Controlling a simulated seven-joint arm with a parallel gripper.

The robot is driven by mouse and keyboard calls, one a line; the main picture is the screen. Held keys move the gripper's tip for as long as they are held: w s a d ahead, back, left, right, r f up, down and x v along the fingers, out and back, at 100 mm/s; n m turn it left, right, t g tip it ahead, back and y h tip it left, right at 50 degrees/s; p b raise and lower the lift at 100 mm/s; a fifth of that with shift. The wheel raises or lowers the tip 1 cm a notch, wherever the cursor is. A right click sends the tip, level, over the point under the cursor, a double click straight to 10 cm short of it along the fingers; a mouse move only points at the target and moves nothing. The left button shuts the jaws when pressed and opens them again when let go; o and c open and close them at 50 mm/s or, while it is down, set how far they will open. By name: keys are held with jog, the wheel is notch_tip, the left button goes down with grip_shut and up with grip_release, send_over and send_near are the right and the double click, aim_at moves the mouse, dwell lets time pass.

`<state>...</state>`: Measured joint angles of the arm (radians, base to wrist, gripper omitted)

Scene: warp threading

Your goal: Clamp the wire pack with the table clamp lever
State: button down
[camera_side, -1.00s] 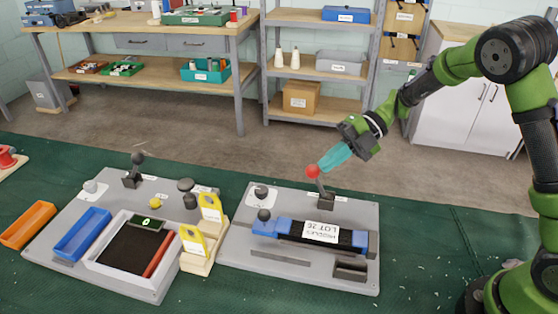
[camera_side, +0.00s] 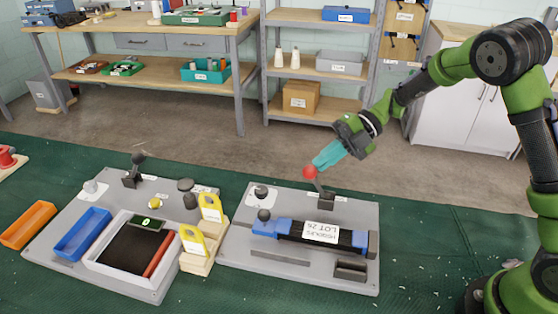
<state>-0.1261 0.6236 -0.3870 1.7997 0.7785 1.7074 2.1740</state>
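The wire pack (camera_side: 345,238), a dark bundle with a white lot label (camera_side: 321,233) and a blue block at its left end, lies across the right grey plate (camera_side: 240,260). The clamp lever with a red ball knob (camera_side: 310,172) stands up behind the pack from a dark base (camera_side: 326,199). My gripper (camera_side: 318,165) has teal fingers that point down-left, with the tips at the red knob. From this view I cannot tell whether the fingers touch or grip the knob, or how far apart they are.
A left grey plate holds a white-rimmed tray (camera_side: 95,264), a blue bin (camera_side: 82,234) and black knobs. Yellow-topped wooden blocks (camera_side: 191,240) stand between the plates. An orange bin (camera_side: 28,224) is at far left.

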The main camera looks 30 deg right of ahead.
jog(key=w+r+v, duration=0.1)
jog(key=v, duration=1.9)
jog(key=shift+s+a, duration=0.2)
jog(key=shift+a, duration=0.15)
jog(key=s+a+f+n+h, duration=0.1)
jog(key=s+f+n+h, duration=0.15)
jog(key=n, duration=0.65)
jog(key=s+f+n+h, duration=0.2)
jog(key=s+n+h, duration=0.15)
jog(key=n, duration=0.45)
jog(key=s+a+r+n+t+h, duration=0.2)
jog(key=s+n, duration=0.4)
jog(key=n, duration=0.4)
jog(key=s+a+r+n+t+h, duration=0.2)
jog(key=s+a+r+n+t, duration=0.2)
jog(key=s+a+n, duration=0.3)
jog(key=n, duration=0.3)
